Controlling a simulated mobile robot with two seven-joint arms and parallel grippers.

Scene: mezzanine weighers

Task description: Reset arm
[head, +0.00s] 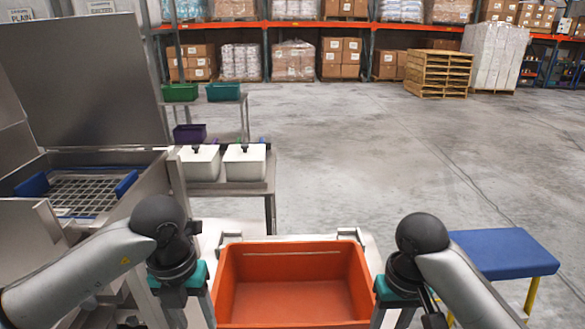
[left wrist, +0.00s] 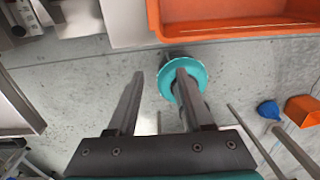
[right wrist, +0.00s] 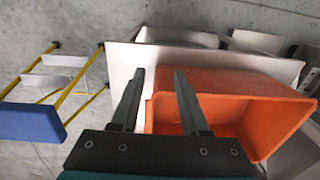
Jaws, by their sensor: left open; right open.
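My left arm comes in from the left in the head view, and its gripper hangs at the left side of an orange bin (head: 292,262). In the left wrist view my left gripper (left wrist: 160,78) is open with nothing between its fingers. The bin's orange wall (left wrist: 235,28) shows beyond it. My right arm is at the right side of the bin in the head view. In the right wrist view my right gripper (right wrist: 160,75) is open and empty, with the orange bin (right wrist: 265,130) beside and beyond its fingers. The bin looks empty in the head view.
A blue-topped step stool (head: 505,252) with yellow legs stands at the right. A steel machine with a raised lid (head: 85,75) stands at the left. Two white lidded containers (head: 245,163) sit on a steel table. Wooden pallets (head: 438,73) stand far back; the floor between is clear.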

